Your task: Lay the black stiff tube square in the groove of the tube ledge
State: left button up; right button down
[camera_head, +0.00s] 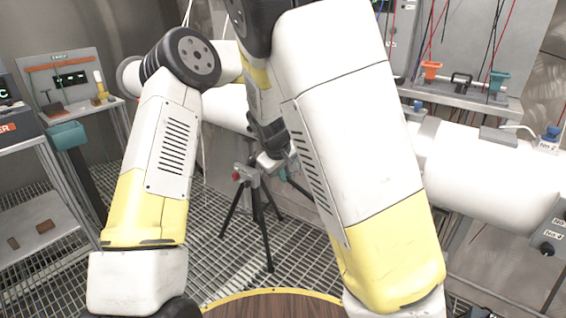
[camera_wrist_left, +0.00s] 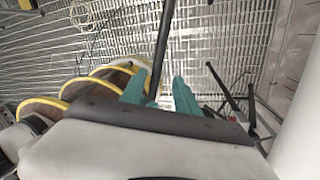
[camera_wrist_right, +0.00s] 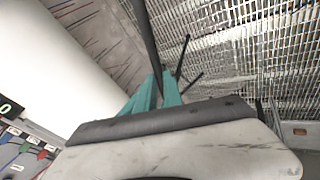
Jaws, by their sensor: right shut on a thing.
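A black stiff tube (camera_wrist_right: 144,30) runs up out of my right gripper (camera_wrist_right: 158,88) in the right wrist view. The gripper's teal fingers are shut on it. In the head view my right gripper (camera_head: 291,172) shows small beyond my forearm, and the tube cannot be made out there. In the left wrist view my left gripper (camera_wrist_left: 160,82) has its teal fingers apart. A dark rod (camera_wrist_left: 163,40) passes between or behind them; I cannot tell whether they touch it. I cannot make out the tube ledge with certainty.
A black tripod (camera_head: 262,215) stands on the grated floor near my right gripper. A large white pipe (camera_head: 480,165) crosses at the right. Above it, a shelf carries an orange holder (camera_head: 431,70) and a teal holder (camera_head: 497,80). A bench (camera_head: 75,112) stands at the left.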

pick_arm(q)
grip_shut()
pick_arm(e)
jog(key=c, duration=1.4)
grip_release()
